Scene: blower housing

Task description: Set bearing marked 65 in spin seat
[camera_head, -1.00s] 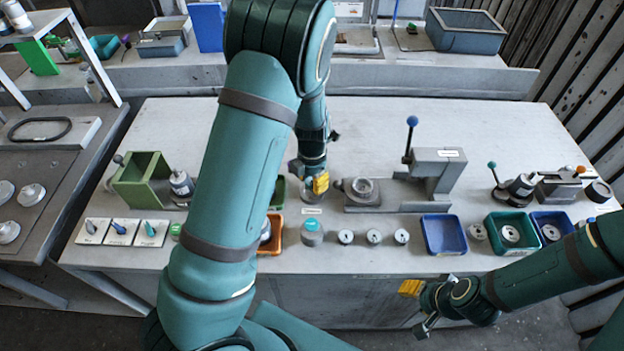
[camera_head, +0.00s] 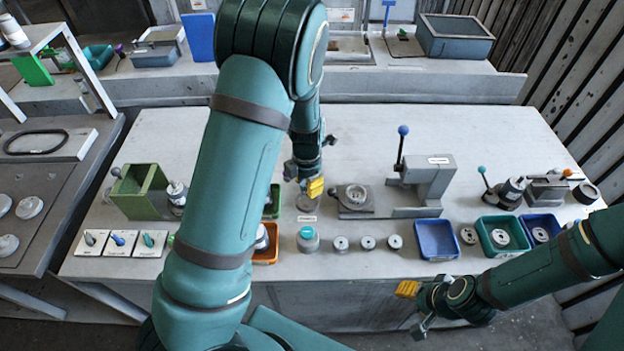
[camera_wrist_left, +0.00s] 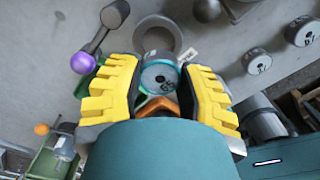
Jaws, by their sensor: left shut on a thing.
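My left gripper (camera_head: 315,188) is above the bench. In the left wrist view its yellow fingers (camera_wrist_left: 163,95) are shut on a grey round bearing (camera_wrist_left: 160,77) with a teal edge; the mark on its face looks like 65. Just beyond it is a flat grey ring (camera_wrist_left: 158,34) with a small white tag, apparently the round seat (camera_head: 308,203) under the gripper in the head view. The bearing appears apart from the ring, but the gap is unclear. My right gripper (camera_head: 414,308) hangs in front of the bench edge; its finger opening cannot be told.
A press fixture (camera_head: 427,185) is to the right, with a blue tray (camera_head: 437,239) in front. A green box (camera_head: 143,192) stands left. The bench's back is clear.

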